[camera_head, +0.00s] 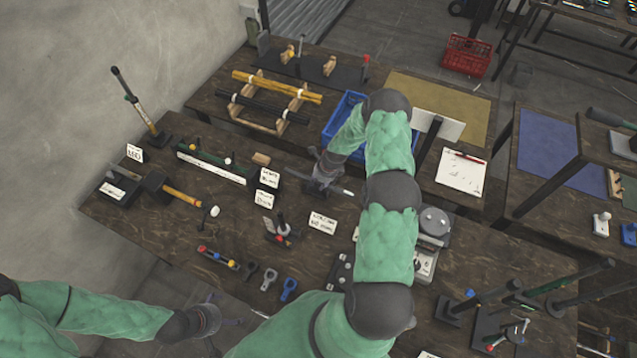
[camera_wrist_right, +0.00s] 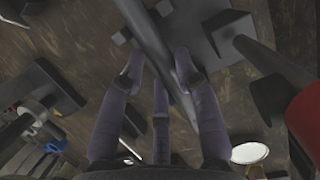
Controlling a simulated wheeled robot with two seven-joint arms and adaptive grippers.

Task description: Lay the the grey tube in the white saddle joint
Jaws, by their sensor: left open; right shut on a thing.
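My right gripper (camera_head: 330,172) is above the middle of the table with its fingers closed around the grey tube (camera_head: 346,191). In the right wrist view the grey tube (camera_wrist_right: 152,38) runs diagonally between the purple-grey fingers (camera_wrist_right: 165,90). Much of the tube is hidden by the fingers and my right arm in the head view. The white saddle joint cannot be identified for certain; small white pieces (camera_head: 228,161) show on a long dark green stand left of my right gripper. My left gripper (camera_head: 228,314) is open and empty near the front edge of the table.
A blue crate (camera_head: 343,112) stands behind my right gripper. A wooden rack (camera_head: 262,103) holds yellow and black tubes at the back. Bare wood shows at left front.

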